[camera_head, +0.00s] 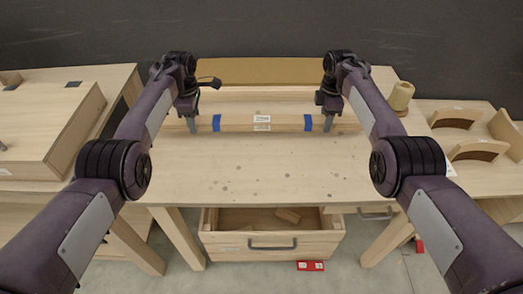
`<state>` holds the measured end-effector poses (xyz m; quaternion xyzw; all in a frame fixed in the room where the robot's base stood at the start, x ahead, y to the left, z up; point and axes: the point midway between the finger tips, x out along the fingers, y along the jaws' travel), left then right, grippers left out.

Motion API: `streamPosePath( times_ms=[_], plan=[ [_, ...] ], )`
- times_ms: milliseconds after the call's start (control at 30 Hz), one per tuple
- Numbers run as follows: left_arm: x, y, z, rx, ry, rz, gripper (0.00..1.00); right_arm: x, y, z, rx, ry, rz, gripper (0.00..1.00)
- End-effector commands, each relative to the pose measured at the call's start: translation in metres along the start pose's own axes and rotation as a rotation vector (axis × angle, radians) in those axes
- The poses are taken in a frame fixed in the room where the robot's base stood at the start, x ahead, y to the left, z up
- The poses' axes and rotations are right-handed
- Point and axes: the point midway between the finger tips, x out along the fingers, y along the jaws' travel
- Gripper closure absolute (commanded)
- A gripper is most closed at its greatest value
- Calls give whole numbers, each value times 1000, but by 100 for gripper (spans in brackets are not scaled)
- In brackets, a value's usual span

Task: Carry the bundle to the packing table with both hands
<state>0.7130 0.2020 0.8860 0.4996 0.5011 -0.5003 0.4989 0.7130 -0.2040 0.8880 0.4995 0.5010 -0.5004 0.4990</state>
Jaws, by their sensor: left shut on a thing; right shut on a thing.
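The bundle (283,123) is a long pale wooden piece with a blue band near each end and a white label in the middle. It lies level across the far half of the wooden table (255,175). My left gripper (192,120) is shut on the bundle outside the left blue band. My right gripper (326,120) is shut on it outside the right blue band. The fingertips are partly hidden against the wood. I cannot tell whether the bundle touches the tabletop or is slightly above it.
An open drawer (270,243) with a small wood piece inside juts out below the table. A bench with a large wooden box (40,130) stands left. Curved wooden parts (478,151) lie on the right bench near a tan spool (401,96). The near tabletop is clear.

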Motion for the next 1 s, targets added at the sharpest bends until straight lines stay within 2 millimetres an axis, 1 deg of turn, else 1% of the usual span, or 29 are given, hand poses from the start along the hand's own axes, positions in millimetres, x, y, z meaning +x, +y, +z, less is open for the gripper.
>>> streamPosePath(
  times_ms=[33, 367, 567, 767, 1000],
  plan=[
    [5, 1, 0, 0, 0, 4, 100, 5, 1, 0, 0, 0, 3, 100],
    [4, 1, 0, 0, 0, 3, 100, 4, 1, 0, 0, 0, 3, 100],
    [6, 1, 0, 1, 0, 3, 100, 6, 1, 0, 0, 0, 3, 100],
    [15, 1, 0, 0, 0, 3, 100, 15, 1, 0, 0, 0, 3, 100],
    [30, 1, 0, 0, 0, 3, 100, 30, 1, 0, 0, 0, 3, 100]
  ],
)
